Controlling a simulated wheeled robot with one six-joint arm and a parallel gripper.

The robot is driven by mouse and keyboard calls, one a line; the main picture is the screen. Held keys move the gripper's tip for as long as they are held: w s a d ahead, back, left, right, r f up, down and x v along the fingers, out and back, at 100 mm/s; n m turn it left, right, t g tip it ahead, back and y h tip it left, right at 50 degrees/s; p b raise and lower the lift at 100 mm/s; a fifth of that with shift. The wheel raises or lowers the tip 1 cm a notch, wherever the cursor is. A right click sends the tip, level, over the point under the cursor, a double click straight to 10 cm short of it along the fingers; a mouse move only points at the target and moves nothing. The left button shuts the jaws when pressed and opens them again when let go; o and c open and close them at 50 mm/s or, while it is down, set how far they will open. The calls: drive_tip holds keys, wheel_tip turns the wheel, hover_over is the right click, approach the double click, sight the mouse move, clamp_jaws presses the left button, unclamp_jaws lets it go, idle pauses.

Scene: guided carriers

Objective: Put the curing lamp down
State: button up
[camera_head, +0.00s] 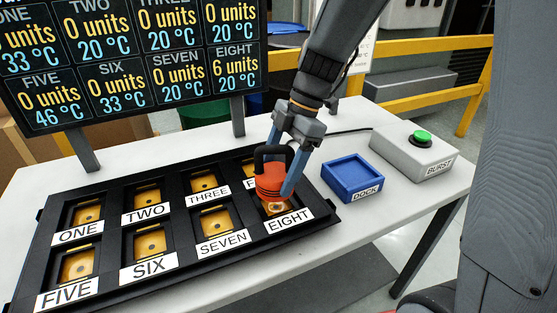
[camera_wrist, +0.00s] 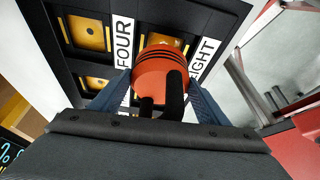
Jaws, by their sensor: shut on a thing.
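The curing lamp (camera_head: 270,180) is an orange-red cylinder with a black handle. My gripper (camera_head: 286,165) is shut on it, with blue-grey fingers on both sides. The lamp is over the slot labelled EIGHT (camera_head: 288,221) in the black tray (camera_head: 135,281); I cannot tell whether it touches the slot. In the wrist view the lamp (camera_wrist: 163,75) sits between the fingers, partly covering a gold plate. A blue open box labelled DOCK (camera_head: 352,180) stands empty on the white table, right of the tray.
A grey box with a green button, labelled BURST (camera_head: 414,150), stands right of the dock. A display (camera_head: 130,60) stands behind the tray; its EIGHT cell reads 6 units, 20 °C. A yellow rail (camera_head: 430,45) runs behind the table. Bare table lies around the dock.

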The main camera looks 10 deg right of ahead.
drive_tip(key=shift+f+p, duration=0.4)
drive_tip(key=shift+f, duration=1.65)
drive_tip(key=shift+f, duration=0.15)
drive_tip(key=o, duration=2.1)
drive_tip(key=shift+c, duration=0.2)
drive_tip(key=shift+r, duration=0.2)
drive_tip(key=b+v, duration=0.3)
drive_tip(key=v, duration=0.9)
drive_tip(key=shift+s, duration=0.1)
